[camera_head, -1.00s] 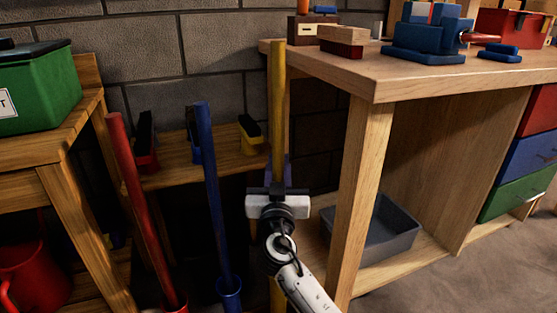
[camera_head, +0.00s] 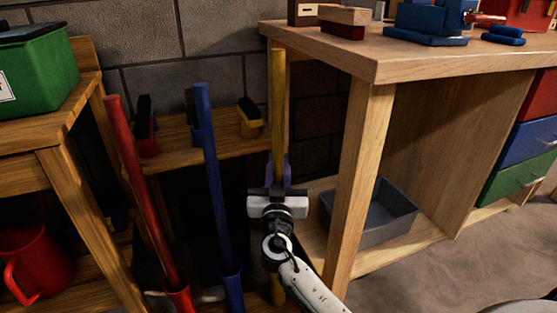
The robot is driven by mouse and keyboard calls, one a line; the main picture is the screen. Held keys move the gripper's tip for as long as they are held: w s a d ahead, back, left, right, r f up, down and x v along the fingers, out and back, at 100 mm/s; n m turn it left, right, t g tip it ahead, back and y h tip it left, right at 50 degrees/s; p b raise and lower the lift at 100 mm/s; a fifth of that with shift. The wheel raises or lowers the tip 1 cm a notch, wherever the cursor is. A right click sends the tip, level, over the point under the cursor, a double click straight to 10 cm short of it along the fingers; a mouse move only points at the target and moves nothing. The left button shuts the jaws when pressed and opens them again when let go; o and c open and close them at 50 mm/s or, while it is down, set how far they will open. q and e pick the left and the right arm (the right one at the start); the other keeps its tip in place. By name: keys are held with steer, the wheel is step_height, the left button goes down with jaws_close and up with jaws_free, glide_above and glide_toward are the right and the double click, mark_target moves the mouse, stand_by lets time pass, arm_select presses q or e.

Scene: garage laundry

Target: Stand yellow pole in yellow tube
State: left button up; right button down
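The yellow pole (camera_head: 278,110) stands about upright in front of the wall, left of the workbench's front leg. My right gripper (camera_head: 277,175) is shut on it around mid-length; its arm comes in from the lower right. The pole's lower part (camera_head: 277,291) shows again below the gripper near the bottom edge. The yellow tube cannot be made out; my gripper and arm cover much of that area, and I cannot tell whether the pole's foot is inside it. My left gripper is not in view.
A red pole (camera_head: 138,190) and a blue pole (camera_head: 211,170) stand in matching tubes to the left. The workbench (camera_head: 365,190) stands close on the right, with a grey bin (camera_head: 375,215) on its lower shelf. Brushes rest on a low shelf (camera_head: 180,165) behind.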

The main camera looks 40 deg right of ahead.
steer(key=shift+f, duration=1.7)
steer(key=c, duration=1.5)
jaws_free()
steer(key=shift+f, duration=0.15)
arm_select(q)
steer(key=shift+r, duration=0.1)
arm_select(e)
steer(key=shift+r, duration=0.4)
step_height(320, 180, up, 3)
steer(key=shift+f+p, duration=0.1)
steer(key=shift+p, duration=0.75)
step_height(320, 180, up, 6)
steer(key=shift+f+p, duration=0.15)
steer(key=shift+p, duration=0.9)
steer(key=shift+r, duration=0.4)
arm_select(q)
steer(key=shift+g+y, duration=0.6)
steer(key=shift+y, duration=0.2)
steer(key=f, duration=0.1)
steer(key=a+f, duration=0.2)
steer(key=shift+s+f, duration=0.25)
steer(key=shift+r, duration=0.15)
